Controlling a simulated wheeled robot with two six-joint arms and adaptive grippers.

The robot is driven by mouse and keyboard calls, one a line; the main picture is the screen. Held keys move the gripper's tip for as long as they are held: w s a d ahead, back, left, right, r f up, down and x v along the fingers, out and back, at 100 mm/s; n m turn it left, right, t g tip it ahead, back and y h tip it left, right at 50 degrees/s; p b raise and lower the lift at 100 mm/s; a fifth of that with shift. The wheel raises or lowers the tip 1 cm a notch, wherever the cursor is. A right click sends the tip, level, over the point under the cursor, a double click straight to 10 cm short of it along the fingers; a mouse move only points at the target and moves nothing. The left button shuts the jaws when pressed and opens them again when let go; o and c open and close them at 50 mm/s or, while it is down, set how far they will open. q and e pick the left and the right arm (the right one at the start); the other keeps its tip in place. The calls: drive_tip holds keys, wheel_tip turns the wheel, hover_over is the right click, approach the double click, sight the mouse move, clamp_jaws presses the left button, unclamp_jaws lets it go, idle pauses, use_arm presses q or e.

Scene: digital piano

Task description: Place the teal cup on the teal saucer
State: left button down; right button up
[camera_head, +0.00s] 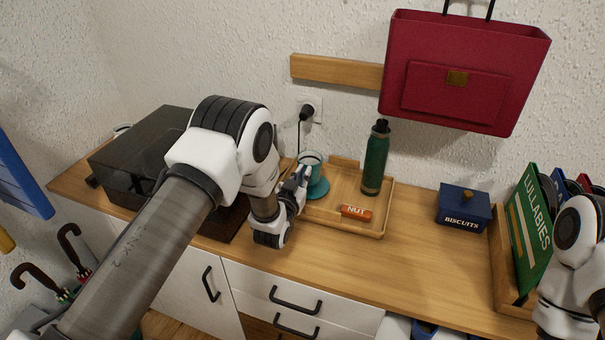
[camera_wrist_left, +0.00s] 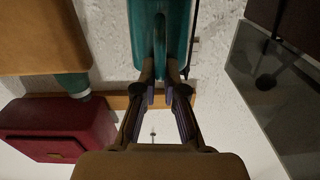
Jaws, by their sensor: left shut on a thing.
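I cannot tell whether the cup touches the saucer. My left gripper (camera_head: 302,178) comes in from the left and is shut on the teal cup. In the left wrist view the fingertips (camera_wrist_left: 160,92) meet at the teal cup (camera_wrist_left: 164,35), which fills the top middle. The gripper and arm partly hide the cup and the saucer's left side. Only a part of my right arm shows at the right edge; its gripper is out of view.
The wooden tray (camera_head: 379,222) also holds a green bottle (camera_head: 376,160) and an orange NUT bar (camera_head: 356,212). A dark box (camera_head: 140,150) stands left, a blue biscuit tin (camera_head: 464,206) right. A red bag (camera_head: 462,75) hangs above.

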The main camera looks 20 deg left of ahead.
use_arm(q)
drive_tip(key=shift+f, duration=0.45)
drive_tip(key=c, duration=1.3)
unclamp_jaws()
drive_tip(key=shift+r, duration=0.1)
drive_tip(key=shift+o, duration=0.2)
drive_tip(key=shift+s+r+p, duration=0.1)
drive_tip(key=shift+r+p, duration=0.45)
drive_tip(key=shift+r, duration=0.15)
drive_tip(key=s+b, duration=0.3)
drive_tip(key=s, duration=0.9)
drive_tip(key=shift+a+f, duration=0.1)
drive_tip(key=shift+f, duration=0.05)
